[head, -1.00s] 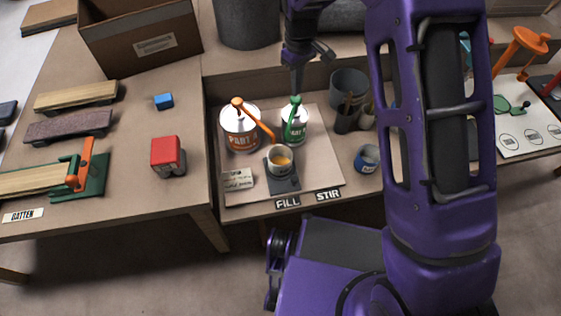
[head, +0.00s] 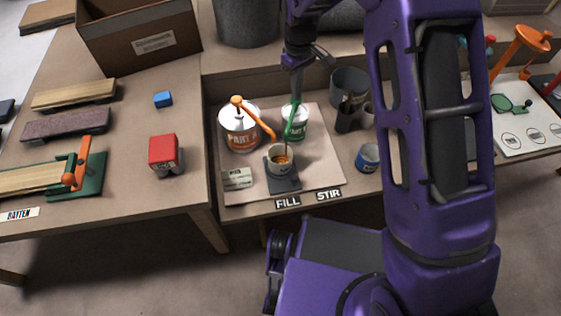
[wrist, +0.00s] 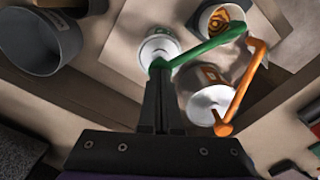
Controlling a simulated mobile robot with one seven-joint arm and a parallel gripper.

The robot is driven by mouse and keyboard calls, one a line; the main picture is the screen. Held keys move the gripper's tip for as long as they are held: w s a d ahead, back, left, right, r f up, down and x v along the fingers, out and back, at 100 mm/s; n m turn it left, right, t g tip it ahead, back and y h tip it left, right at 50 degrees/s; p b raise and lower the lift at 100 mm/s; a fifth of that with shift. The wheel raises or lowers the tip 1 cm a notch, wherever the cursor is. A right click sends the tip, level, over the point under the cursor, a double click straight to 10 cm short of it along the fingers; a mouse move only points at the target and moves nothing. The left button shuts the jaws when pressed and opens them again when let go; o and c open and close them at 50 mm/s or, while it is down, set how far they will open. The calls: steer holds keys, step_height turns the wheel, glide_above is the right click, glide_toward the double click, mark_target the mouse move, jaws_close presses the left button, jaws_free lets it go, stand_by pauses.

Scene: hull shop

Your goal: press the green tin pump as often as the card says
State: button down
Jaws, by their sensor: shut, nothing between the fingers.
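The green tin (head: 296,125) stands on a board, its green pump spout reaching over a cup. In the wrist view the green pump (wrist: 205,48) runs from above the tin (wrist: 158,48) toward the cup (wrist: 207,15). My gripper (wrist: 157,78) is shut and empty, its fingertips at the pump's head, apparently touching it; it also shows in the head view (head: 297,94). The cup (head: 281,166) stands on a dark pad. A thin dark stream shows above it, and its contents look orange-brown and swirled. The card (head: 237,179) lies left of the pad; its writing is too small to read.
A paint tin with an orange pump (head: 240,135) stands close left of the green tin. FILL (head: 287,202) and STIR (head: 328,195) labels mark the front edge. A grey pot (head: 349,85) and a blue tin (head: 367,158) stand to the right.

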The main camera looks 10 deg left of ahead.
steer(key=shift+f, duration=0.45)
steer(key=shift+r+p, duration=0.85)
steer(key=shift+r, duration=0.65)
steer(key=shift+f, duration=0.25)
